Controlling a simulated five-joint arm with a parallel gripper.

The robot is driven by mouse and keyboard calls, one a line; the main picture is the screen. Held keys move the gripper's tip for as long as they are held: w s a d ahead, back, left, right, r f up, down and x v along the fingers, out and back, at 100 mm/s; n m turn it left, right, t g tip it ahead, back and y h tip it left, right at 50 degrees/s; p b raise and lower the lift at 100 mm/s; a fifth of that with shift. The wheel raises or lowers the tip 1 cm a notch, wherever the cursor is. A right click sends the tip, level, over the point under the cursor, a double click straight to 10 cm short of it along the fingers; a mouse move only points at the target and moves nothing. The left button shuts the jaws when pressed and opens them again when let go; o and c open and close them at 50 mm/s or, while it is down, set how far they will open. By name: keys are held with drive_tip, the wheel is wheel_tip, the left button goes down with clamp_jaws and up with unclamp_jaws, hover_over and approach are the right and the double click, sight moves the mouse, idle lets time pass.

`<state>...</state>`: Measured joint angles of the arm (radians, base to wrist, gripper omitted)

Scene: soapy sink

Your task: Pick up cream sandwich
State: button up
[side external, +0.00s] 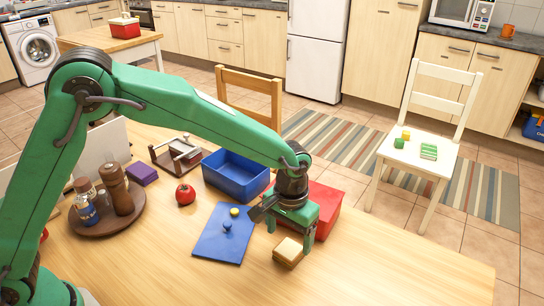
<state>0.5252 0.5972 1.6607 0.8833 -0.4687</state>
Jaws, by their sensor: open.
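The fingertips appear just behind and above the sandwich's top. I cannot tell how high they are above it. Nothing shows between the fingers. The sandwich is mostly in plain view.
A red bin (327,206) stands close behind my gripper, and a blue bin (237,176) stands to its left. A blue board (213,238) with a yellow ball (234,211) and a blue ball (227,226) lies left. A tomato (185,194) is farther left. The table's right end is clear.

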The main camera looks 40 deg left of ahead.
sight(288, 250)
drive_tip(key=shift+s+f, duration=0.1)
drive_tip(key=shift+f, duration=2.45)
drive_tip(key=shift+c, duration=0.5)
drive_tip(key=c, duration=1)
